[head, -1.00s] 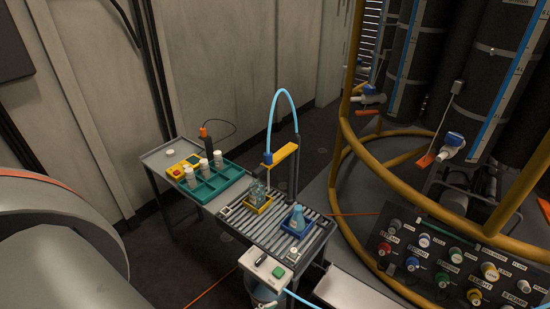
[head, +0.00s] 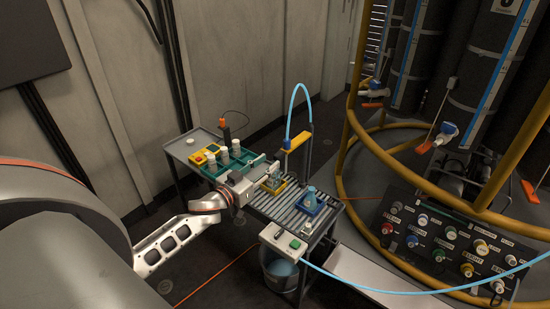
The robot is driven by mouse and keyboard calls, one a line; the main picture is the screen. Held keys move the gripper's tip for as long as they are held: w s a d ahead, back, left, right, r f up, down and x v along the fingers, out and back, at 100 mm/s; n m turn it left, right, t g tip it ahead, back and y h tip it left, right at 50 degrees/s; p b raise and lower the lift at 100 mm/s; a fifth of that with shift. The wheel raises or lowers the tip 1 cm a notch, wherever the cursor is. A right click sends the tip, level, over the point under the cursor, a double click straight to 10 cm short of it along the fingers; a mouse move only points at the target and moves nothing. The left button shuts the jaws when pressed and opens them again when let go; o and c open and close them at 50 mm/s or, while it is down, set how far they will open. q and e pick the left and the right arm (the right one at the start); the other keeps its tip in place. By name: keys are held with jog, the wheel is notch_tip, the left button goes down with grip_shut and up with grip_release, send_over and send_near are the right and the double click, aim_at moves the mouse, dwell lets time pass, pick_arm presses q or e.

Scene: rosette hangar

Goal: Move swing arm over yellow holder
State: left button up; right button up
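The swing arm (head: 299,139) is a yellow bar on a dark post, with a light blue hose rising from it. Its free end points toward the front left, above the roller bench; I cannot tell exactly what lies under it. The yellow holder (head: 282,187) sits on the rollers with a clear glass vessel (head: 272,181), partly hidden by my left gripper. The blue holder (head: 317,209) with a blue flask (head: 311,195) stands to its right. My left gripper (head: 274,164) is just left of the swing arm's free end; contact and finger opening are unclear. My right gripper is not in view.
A teal rack (head: 214,170) with white bottles and a yellow box (head: 200,158) sit behind my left gripper. A control box (head: 284,241) hangs at the bench front above a bucket (head: 279,270). A yellow railing (head: 345,165) and a button panel (head: 440,240) are on the right.

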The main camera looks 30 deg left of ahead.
aim_at(275, 158)
pick_arm(q)
jog(key=shift+w+d, duration=0.15)
jog(key=shift+w, duration=1.2)
jog(key=shift+w+d, duration=0.1)
jog(key=shift+w, duration=1.2)
grip_shut()
